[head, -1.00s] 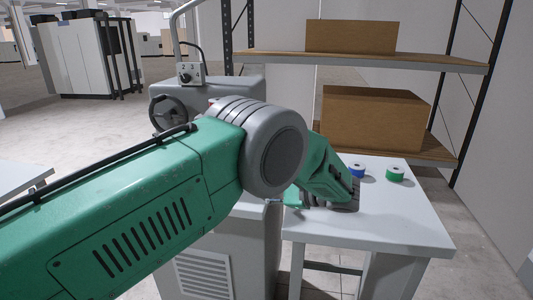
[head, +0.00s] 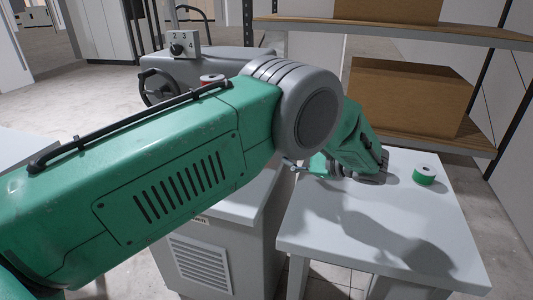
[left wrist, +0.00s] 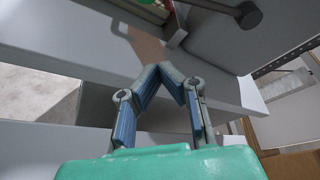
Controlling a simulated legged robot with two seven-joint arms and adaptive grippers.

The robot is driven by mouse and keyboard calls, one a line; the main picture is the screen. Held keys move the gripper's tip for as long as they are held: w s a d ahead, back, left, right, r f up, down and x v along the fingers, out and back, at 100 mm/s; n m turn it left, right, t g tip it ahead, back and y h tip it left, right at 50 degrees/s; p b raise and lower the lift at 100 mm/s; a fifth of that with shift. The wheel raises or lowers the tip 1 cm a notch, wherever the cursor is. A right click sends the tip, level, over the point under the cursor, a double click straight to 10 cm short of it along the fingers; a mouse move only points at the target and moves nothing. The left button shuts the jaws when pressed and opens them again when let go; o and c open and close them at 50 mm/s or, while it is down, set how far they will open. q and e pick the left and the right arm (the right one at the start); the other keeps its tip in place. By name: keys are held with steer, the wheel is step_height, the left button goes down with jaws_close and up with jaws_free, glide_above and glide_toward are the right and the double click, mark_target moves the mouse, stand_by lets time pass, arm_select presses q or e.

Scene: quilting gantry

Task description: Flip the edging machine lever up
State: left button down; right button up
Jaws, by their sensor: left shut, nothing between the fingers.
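The grey edging machine (head: 225,58) stands behind my left arm, which hides much of it. It has a handwheel (head: 158,88) and a small box with a dial (head: 183,44). In the left wrist view, a dark grey rod with a round end (left wrist: 249,15) shows at the top right; I cannot tell for sure whether it is the lever. My left gripper (head: 291,164) is beside the machine's right side, over the white table's left edge. In the left wrist view its fingers (left wrist: 165,70) meet at the tips, shut and empty, apart from the rod. My right gripper is out of view.
The white table (head: 345,235) holds a green spool (head: 424,175); its front is clear. A red spool (head: 211,80) sits on the machine behind my arm. A shelf (head: 400,32) with cardboard boxes (head: 410,95) stands behind the table.

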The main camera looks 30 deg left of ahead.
arm_select(q)
steer(key=p+x, duration=0.2)
steer(key=x, duration=0.7)
steer(key=shift+s+a, duration=0.1)
steer(key=shift+a, duration=0.25)
steer(key=shift+s+r+p, duration=0.65)
steer(key=shift+s+r, duration=0.4)
steer(key=shift+s+d+r, duration=0.2)
steer(key=shift+s+r, duration=0.15)
steer(key=shift+d, duration=0.1)
steer(key=shift+w, duration=0.1)
steer(key=shift+r, duration=0.1)
